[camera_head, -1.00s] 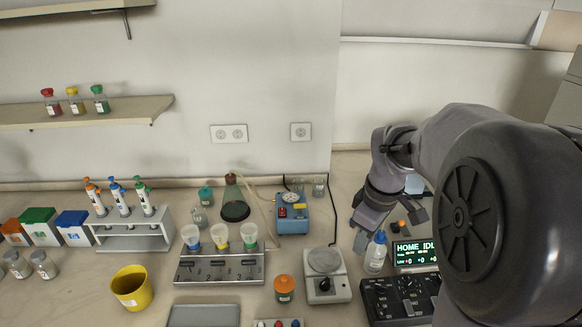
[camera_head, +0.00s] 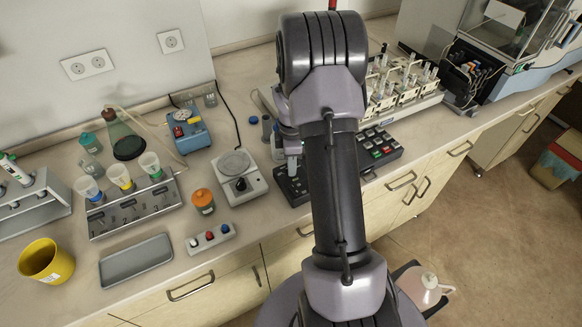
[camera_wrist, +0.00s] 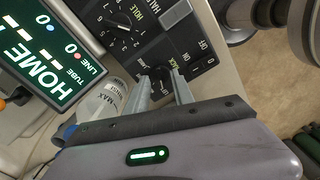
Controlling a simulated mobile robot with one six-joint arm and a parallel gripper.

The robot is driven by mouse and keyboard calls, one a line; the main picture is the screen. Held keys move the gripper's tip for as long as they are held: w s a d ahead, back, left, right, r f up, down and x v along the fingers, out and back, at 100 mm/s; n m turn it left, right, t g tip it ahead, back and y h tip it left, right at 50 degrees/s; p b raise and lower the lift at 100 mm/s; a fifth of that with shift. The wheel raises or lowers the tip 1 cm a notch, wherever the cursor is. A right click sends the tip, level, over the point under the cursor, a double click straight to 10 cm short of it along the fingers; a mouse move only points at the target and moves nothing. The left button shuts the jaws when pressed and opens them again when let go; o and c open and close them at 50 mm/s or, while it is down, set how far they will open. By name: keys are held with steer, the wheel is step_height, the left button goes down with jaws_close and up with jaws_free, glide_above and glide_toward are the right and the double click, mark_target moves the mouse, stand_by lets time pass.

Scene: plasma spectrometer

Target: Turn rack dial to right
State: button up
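In the wrist view, the rack dial (camera_wrist: 160,80) is a small black knob on a dark control panel (camera_wrist: 128,50), with white lettering around it. My gripper (camera_wrist: 159,77) points at the panel with its two pale fingers apart, one on each side of the dial. I cannot tell whether the fingers touch the dial. In the head view, my arm covers the middle of the panel and the dial; only a left part of the panel (camera_head: 291,188) and a right part with coloured buttons (camera_head: 383,148) show.
A green-lit display (camera_wrist: 45,45) and a clear bottle (camera_wrist: 100,103) stand beside the panel. In the head view, a hotplate (camera_head: 241,180) is left of my arm, and racks of vials (camera_head: 405,85) stand to the right. The counter's front edge is close.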

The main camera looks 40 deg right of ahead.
steer(key=shift+f, duration=0.4)
jaws_close()
